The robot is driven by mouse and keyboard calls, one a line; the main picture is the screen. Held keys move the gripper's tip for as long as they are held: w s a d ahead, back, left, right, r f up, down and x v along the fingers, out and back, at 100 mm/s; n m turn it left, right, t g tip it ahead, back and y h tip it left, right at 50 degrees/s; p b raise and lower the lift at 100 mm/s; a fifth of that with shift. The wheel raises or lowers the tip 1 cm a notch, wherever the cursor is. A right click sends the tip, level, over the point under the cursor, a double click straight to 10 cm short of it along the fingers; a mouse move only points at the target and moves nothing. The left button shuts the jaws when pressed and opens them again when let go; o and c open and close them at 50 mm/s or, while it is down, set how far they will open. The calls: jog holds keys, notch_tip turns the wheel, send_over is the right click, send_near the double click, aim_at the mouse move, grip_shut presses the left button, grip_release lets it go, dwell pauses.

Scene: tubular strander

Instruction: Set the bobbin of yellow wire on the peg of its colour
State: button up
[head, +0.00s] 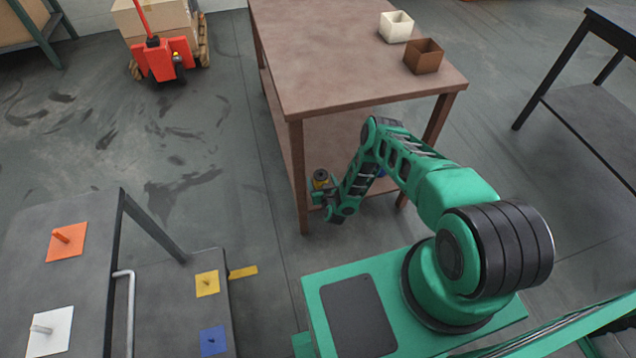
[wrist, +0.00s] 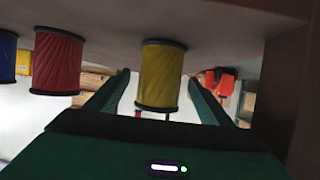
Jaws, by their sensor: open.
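The bobbin of yellow wire (head: 321,179) stands at the near left corner of the brown table's lower shelf. In the wrist view, which looks upside down, the yellow bobbin (wrist: 162,76) appears between my two open fingers, with a gap on each side. My gripper (head: 322,194) is open and right at this bobbin; it also shows in the wrist view (wrist: 160,84). The yellow plate with its peg (head: 207,283) is on the low shelf of the grey bench at lower left, and the peg looks empty.
A red bobbin (wrist: 57,63) and a blue bobbin (wrist: 6,55) stand beside the yellow one. The brown table's leg (head: 300,180) is close to my gripper. Orange (head: 67,242), white (head: 50,330) and blue (head: 213,341) plates lie on the grey bench. Open floor lies between bench and table.

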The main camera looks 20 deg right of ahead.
jog(key=shift+x, duration=2.4)
jog(key=shift+w+d+r, duration=0.1)
jog(key=shift+r, duration=0.1)
jog(key=c, duration=1.4)
